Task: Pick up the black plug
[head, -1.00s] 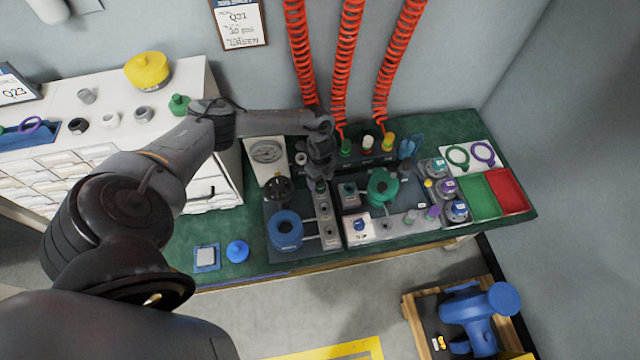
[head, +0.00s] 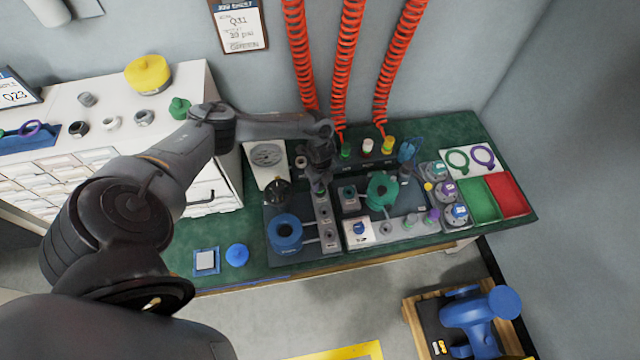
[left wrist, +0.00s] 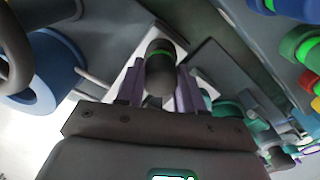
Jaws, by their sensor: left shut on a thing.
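My left gripper (head: 319,187) points down over the dark test fixture on the green bench, beside the small pale block with a row of sockets (head: 325,222). In the left wrist view, my left gripper (left wrist: 160,85) is shut on the black plug (left wrist: 160,72), a dark rounded cylinder with a bright green band. The plug sits between the two purplish fingers. In the head view the plug is hidden by the gripper, and I cannot tell whether it is clear of the block. My right gripper is not in view.
A blue ring-shaped valve body (head: 285,235) stands left of the socket block, and a green one (head: 382,188) stands to the right. A pressure gauge (head: 267,154) is behind. Red coiled hoses (head: 347,60) hang at the back.

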